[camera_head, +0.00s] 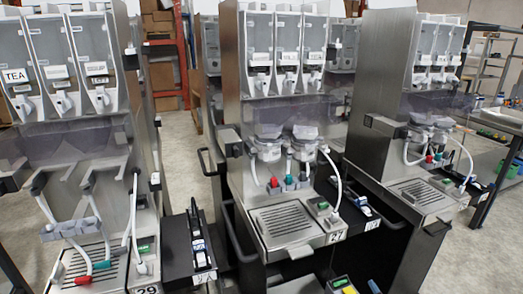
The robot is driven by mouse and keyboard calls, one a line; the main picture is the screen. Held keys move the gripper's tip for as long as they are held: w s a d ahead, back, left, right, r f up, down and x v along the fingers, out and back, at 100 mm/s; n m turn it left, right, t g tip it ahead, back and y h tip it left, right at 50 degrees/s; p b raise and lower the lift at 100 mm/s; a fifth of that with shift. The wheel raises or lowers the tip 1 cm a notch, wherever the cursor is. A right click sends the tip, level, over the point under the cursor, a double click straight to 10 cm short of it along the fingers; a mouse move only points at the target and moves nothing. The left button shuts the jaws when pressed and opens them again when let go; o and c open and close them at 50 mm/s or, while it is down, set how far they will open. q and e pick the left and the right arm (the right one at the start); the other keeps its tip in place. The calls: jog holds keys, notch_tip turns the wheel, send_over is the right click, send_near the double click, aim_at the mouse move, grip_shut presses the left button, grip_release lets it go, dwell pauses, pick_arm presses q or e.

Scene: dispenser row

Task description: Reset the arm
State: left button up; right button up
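Neither of my grippers shows in the head view, and I cannot make out my arms there. The view holds a row of steel drink dispensers. The middle dispenser (237,68) stands straight ahead, with a slotted drip tray (284,222) and a label reading 27. The left dispenser (120,150) has a TEA label on one canister and red and teal nozzle tips hanging over its tray. The right dispenser (385,60) stands farther back with its own drip tray (418,190).
Black side shelves (196,245) with small items sit beside the dispensers. A dark handle (238,237) sticks out by the middle one. A green and yellow button panel (341,284) shows at the bottom edge. Open floor (490,255) lies at the right, near a workbench (500,120).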

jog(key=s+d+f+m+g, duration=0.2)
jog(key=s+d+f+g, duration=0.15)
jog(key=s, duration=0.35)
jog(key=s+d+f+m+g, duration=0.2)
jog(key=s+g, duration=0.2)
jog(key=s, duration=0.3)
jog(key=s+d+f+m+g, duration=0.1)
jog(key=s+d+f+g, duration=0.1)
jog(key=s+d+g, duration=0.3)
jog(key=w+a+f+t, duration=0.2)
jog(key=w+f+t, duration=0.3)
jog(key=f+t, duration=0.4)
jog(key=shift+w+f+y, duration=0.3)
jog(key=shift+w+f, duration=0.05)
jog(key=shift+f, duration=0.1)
